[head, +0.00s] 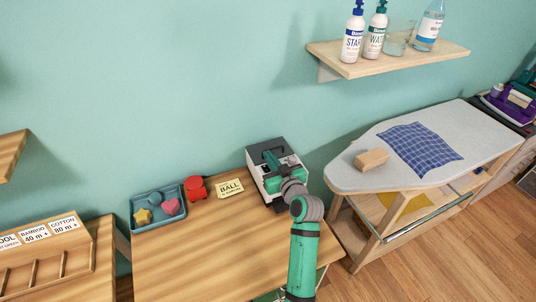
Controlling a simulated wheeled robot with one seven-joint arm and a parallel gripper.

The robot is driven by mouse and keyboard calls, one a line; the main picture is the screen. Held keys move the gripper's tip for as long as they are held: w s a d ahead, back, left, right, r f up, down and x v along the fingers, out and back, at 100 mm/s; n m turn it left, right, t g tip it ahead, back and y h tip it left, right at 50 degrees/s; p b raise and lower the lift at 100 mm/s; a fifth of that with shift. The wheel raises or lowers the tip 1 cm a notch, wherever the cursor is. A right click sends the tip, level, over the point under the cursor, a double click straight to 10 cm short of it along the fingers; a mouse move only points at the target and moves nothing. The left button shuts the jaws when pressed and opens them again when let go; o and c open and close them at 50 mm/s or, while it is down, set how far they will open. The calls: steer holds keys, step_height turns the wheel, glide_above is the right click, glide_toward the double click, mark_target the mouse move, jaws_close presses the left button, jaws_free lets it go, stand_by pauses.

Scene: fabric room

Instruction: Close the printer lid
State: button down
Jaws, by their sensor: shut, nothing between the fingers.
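The printer (254,158), a small white and dark box, stands at the back right of the wooden table against the wall. My green arm reaches up from the front, and my gripper (268,157) is over the top of the printer. The gripper is shut with nothing held. The gripper and wrist cover much of the printer's top and front. I cannot tell the lid's angle, or whether the gripper touches it.
Left of the printer on the table (215,255) are a yellow label card (230,187), a red container (196,188) and a blue tray (158,224) with small shapes. An ironing board (450,130) stands to the right. A shelf (395,57) with bottles hangs above. The table's front is clear.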

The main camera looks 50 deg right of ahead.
stand_by(0.5)
steer(key=shift+s+a, duration=0.25)
steer(key=shift+s, duration=0.2)
steer(key=v, duration=1)
steer(key=shift+w+d, duration=0.1)
steer(key=shift+w, duration=0.05)
